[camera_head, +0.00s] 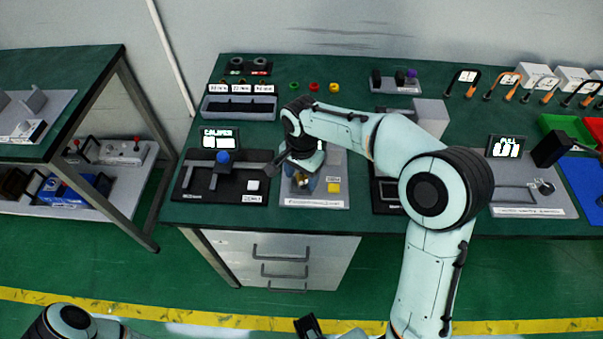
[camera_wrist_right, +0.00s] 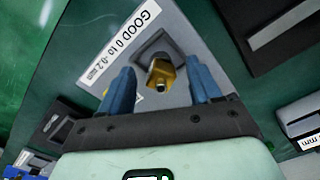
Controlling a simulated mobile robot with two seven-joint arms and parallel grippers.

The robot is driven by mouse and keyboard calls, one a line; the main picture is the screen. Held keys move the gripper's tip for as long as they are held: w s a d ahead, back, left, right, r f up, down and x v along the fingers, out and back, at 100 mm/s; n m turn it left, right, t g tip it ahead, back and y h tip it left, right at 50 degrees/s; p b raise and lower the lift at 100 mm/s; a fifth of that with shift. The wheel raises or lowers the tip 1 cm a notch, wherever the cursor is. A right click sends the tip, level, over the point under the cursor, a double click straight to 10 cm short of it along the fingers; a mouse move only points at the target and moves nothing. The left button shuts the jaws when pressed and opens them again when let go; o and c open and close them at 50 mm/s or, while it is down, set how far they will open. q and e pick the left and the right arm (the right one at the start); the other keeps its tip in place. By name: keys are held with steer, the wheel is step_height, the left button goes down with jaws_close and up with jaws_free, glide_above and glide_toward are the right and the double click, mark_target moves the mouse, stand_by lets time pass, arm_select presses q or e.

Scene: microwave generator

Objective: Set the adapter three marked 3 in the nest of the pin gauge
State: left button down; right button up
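The brass adapter (camera_wrist_right: 161,74) sits at the dark square nest (camera_wrist_right: 168,46) of the pin gauge in the right wrist view; I cannot read a 3 on it or tell whether it is fully seated. The pin gauge's grey plate (camera_wrist_right: 98,32) carries a label reading GOOD 0 to -0.2 mm. My right gripper (camera_wrist_right: 160,84) has its blue fingers spread on either side of the adapter, with gaps to it. In the head view my right gripper (camera_head: 304,181) is over the pin gauge (camera_head: 335,160), partly hiding it.
The caliper station (camera_head: 215,178) with its blue knob stands just left of the pin gauge. A grey tray (camera_head: 237,107) and small coloured rings (camera_head: 314,87) lie behind. My right arm covers bench to the right.

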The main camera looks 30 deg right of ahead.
mark_target(301, 174)
steer(key=shift+r, duration=0.2)
step_height(301, 174, up, 12)
steer(key=p, duration=0.2)
steer(key=shift+f, duration=0.1)
stand_by(0.6)
